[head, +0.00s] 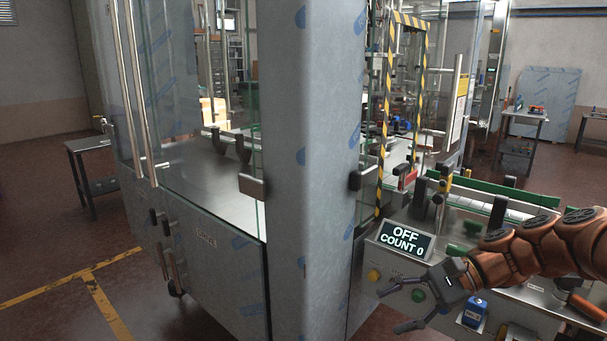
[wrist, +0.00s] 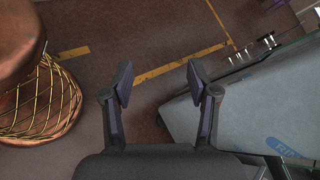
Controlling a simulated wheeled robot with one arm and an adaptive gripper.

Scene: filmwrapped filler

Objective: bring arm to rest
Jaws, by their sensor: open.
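My arm reaches in from the right edge of the head view. My gripper (head: 391,308) is at its end, in front of the machine's control panel, with its fingers pointing left. In the wrist view my gripper (wrist: 160,85) shows two dark fingers spread apart with nothing between them. Below them is bare brown floor with yellow lines. A display (head: 404,241) on the panel reads "OFF COUNT 0". A yellow button (head: 374,275) and a green button (head: 418,295) are beside the gripper.
A steel cabinet with a film-wrapped pillar (head: 312,150) stands close left of my gripper; its grey side also shows in the wrist view (wrist: 245,110). A conveyor (head: 490,205) runs behind my arm. A blue device (head: 473,313) sits below it. Floor at lower left (head: 60,270) is clear.

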